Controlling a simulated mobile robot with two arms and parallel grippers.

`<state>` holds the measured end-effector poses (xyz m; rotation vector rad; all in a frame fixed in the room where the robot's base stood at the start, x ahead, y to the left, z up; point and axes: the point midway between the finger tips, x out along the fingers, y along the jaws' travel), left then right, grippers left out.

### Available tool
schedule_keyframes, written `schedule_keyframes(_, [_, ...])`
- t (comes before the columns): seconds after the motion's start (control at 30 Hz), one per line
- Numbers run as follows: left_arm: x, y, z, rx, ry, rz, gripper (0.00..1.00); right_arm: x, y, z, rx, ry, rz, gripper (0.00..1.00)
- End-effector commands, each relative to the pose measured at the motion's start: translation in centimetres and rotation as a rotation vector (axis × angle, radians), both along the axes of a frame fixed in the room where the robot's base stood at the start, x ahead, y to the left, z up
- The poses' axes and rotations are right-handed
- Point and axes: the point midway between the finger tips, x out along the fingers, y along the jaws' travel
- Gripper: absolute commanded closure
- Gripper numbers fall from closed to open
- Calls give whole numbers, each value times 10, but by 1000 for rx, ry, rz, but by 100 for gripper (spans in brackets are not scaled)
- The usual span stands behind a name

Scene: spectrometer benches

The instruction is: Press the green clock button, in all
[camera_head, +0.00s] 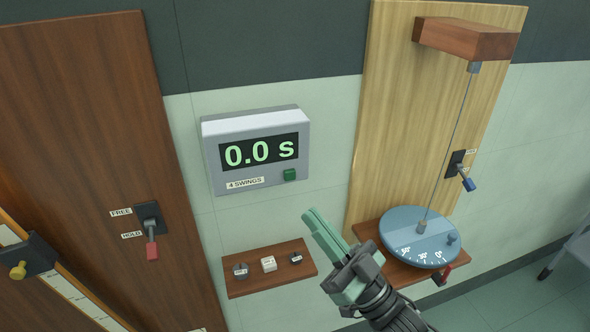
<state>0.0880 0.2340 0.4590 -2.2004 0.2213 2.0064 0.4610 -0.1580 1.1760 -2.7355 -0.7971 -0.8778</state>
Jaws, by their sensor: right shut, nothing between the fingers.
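The green clock button (289,175) sits at the lower right of the grey wall clock (214,180). The clock's display reads "0.0 s", and a label under it reads "4 SWINGS". My right gripper (309,212) is shut and empty. In the picture its fingertips are below and a little right of the button, apart from it. How far the fingertips are from the wall is hard to tell. My left gripper is not in view.
A small wooden shelf (240,290) below the clock holds three small weights. At right, a pendulum hangs from a wooden block (465,38) over a blue dial (405,228). At left, a dark wooden panel has a red-tipped lever (152,250) marked FREE and HOLD.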

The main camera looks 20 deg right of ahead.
Motion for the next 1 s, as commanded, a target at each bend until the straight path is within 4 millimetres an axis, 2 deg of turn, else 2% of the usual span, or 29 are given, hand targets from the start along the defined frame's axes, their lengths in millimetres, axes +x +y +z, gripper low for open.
schedule_keyframes(0.47, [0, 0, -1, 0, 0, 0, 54, 3, 1, 2, 2, -6, 3, 100])
schedule_keyframes(0.57, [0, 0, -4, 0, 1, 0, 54, 11, 1, 1, 2, -7, 3, 100])
schedule_keyframes(1.0, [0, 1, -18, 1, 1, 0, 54, 70, 3, 0, 1, -6, 2, 100])
